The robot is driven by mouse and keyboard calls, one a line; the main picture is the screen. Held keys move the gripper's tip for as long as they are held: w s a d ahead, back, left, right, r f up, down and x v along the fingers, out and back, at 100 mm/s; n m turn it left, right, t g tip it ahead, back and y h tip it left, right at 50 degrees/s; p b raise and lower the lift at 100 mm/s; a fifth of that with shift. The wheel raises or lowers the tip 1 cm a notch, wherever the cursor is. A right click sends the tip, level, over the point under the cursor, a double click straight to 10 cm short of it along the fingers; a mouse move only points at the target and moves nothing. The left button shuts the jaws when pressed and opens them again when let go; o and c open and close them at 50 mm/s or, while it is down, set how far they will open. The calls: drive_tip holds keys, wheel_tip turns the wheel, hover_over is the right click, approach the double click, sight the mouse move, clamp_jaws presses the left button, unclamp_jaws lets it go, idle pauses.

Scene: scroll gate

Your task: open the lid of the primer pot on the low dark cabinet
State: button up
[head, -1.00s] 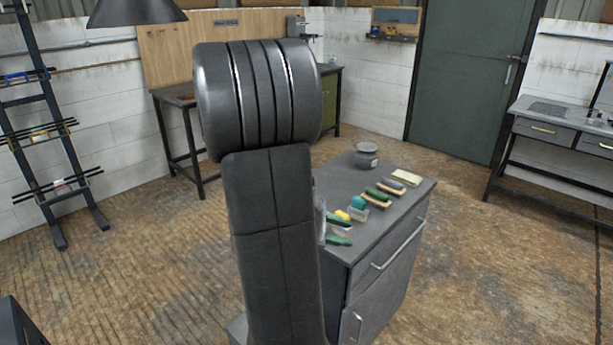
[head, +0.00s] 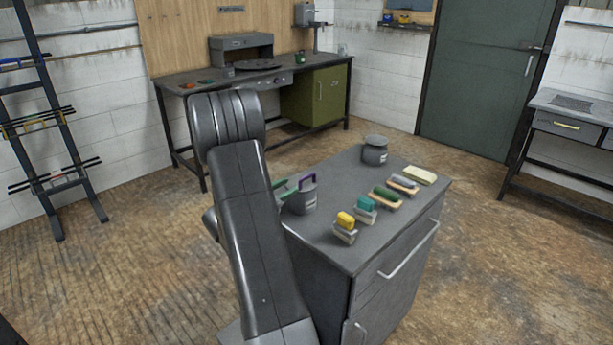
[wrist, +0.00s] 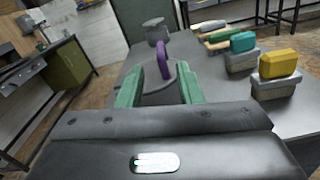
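A grey pot (head: 304,200) with a raised purple handle (head: 307,181) on its lid stands at the near left of the low dark cabinet (head: 335,248). A second grey pot (head: 375,152) with a plain grey lid stands at the far end. I cannot read either label. My gripper (head: 284,189), with green fingers, is at the left side of the purple-handled pot, partly hidden by my arm. In the wrist view my gripper (wrist: 159,88) is open, and the purple handle (wrist: 165,60) shows between and beyond its fingertips. The lid looks shut.
Blocks with a yellow top (head: 345,220) and a teal top (head: 365,204), green and grey brushes and a cream pad (head: 420,175) line the cabinet's right side. A workbench (head: 180,85) stands behind. Floor is free to the right.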

sight(306, 177)
drive_tip(key=p+x, duration=0.1)
drive_tip(key=x, duration=0.7)
drive_tip(key=shift+w+d, duration=0.15)
drive_tip(key=shift+d, duration=0.1)
clamp_jaws()
